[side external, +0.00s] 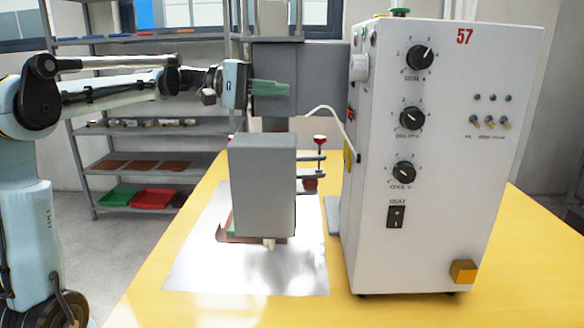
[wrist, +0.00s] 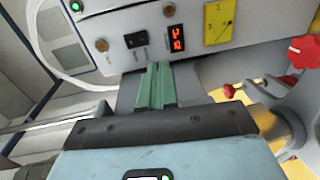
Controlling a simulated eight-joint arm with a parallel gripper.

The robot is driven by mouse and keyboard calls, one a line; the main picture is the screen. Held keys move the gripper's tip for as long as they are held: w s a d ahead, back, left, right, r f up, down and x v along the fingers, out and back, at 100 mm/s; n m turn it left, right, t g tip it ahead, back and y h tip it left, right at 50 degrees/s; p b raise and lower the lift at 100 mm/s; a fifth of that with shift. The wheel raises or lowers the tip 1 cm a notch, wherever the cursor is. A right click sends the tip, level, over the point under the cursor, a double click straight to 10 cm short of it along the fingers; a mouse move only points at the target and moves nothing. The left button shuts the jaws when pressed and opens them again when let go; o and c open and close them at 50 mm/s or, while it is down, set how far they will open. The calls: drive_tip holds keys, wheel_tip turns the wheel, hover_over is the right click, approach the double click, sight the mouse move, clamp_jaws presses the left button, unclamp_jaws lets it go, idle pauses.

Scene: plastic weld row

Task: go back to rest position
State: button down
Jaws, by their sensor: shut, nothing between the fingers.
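My gripper (side external: 288,89) is shut and empty in the side external view. Its green fingers point right, level, above the table and in front of a grey block of the welding machine. In the wrist view the green fingers (wrist: 155,70) lie together, pointing toward the machine's panel with a red display. The white welding machine (side external: 446,150), marked 57, stands on the yellow table (side external: 145,290) to the right of my gripper. A grey box-shaped part (side external: 262,185) stands below my gripper and hides part of what is behind it.
A shiny metal sheet (side external: 200,270) lies on the table under the grey part. A red-knobbed clamp (side external: 319,140) is beside that part; a red knob also shows in the wrist view (wrist: 304,51). A white cable (side external: 322,109) runs to the machine. Shelves with trays (side external: 120,197) stand behind.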

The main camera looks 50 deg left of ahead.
drive_tip(key=shift+v, duration=0.75)
drive_tip(key=shift+f, duration=0.2)
drive_tip(key=r+x, duration=0.2)
drive_tip(key=x, duration=0.7)
drive_tip(key=shift+s+a+r, duration=0.35)
drive_tip(key=shift+s+a, duration=0.25)
drive_tip(key=shift+s+a+r, duration=0.35)
drive_tip(key=shift+s+a, duration=0.25)
drive_tip(key=shift+s+a+r, duration=0.4)
drive_tip(key=shift+s+a, duration=0.25)
drive_tip(key=shift+d, duration=0.1)
